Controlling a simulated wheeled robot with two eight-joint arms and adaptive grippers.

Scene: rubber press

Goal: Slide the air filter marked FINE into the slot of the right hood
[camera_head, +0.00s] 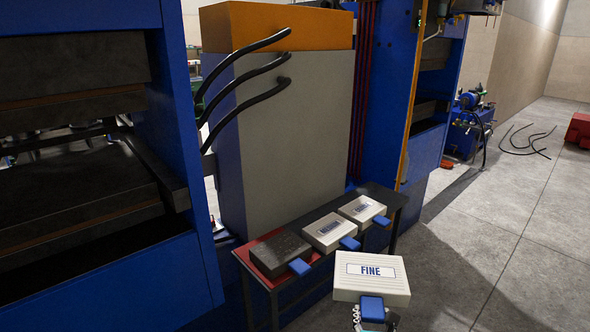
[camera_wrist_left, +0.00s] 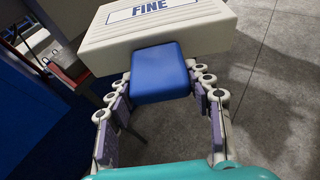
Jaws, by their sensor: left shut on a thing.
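The air filter marked FINE (camera_head: 371,285) is a white box with ribbed edges, a label on top and a blue handle. It is in the air in front of the bench, at the lower middle of the head view. My left gripper (camera_head: 372,312) is shut on its blue handle. In the left wrist view the FINE filter (camera_wrist_left: 160,28) sticks out ahead of the fingers, with the handle (camera_wrist_left: 160,72) between the fingertips of my left gripper (camera_wrist_left: 160,85). My right gripper is not in view. I cannot make out a hood with a slot.
A narrow bench (camera_head: 262,272) with red and black sections holds a dark box (camera_head: 283,254) and two white filters (camera_head: 328,231) (camera_head: 362,208), all with blue handles. Blue presses (camera_head: 190,130) and a grey cabinet (camera_head: 295,130) stand behind.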

